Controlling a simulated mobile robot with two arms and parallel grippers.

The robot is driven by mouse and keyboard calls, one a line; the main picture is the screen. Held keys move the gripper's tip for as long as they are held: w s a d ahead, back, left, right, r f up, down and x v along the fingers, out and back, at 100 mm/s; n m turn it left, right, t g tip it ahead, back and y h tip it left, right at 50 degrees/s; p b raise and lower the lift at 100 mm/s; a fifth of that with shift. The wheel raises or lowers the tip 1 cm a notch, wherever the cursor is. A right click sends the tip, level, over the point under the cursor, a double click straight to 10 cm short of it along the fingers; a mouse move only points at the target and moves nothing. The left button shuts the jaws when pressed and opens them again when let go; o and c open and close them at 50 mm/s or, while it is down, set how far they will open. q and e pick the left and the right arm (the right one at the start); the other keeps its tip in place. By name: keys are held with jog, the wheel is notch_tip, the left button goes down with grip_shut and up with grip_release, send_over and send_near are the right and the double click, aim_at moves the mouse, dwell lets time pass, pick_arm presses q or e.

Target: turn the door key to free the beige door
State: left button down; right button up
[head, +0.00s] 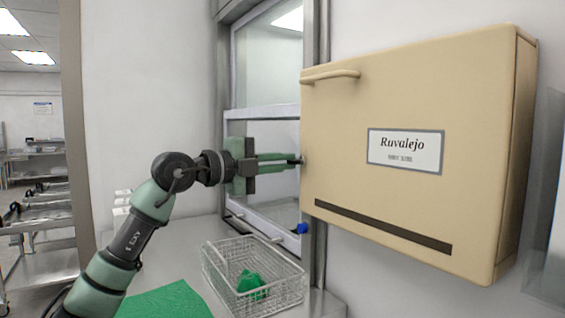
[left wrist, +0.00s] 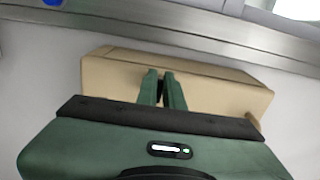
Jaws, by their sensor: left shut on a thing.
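The beige door (head: 410,110) is the front of a wall cabinet labelled "Ruvalejo", with a beige handle (head: 330,76) at its upper left. It looks closed. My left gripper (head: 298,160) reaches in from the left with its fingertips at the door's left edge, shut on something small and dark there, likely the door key. The key's shape and angle are hidden by the fingers. In the left wrist view the green fingers (left wrist: 160,78) are close together against the beige cabinet side (left wrist: 110,78). My right gripper is out of view.
A wire basket (head: 222,272) with a green item (head: 251,284) stands on the counter below. A green cloth (head: 165,300) lies in front. A glass pass-through window (head: 265,75) with a metal frame is left of the cabinet. A blue knob (head: 302,228) is on the frame below.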

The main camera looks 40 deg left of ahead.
pick_arm(q)
jog(key=shift+d+f, duration=0.1)
jog(key=shift+f, duration=0.1)
jog(key=c, duration=1.5)
grip_release()
jog(key=shift+c, duration=0.2)
jog(key=shift+w+r, duration=0.1)
jog(key=b+v, duration=0.3)
jog(key=v, duration=0.4)
jog(key=shift+s+b, duration=0.35)
jog(key=shift+b, duration=0.05)
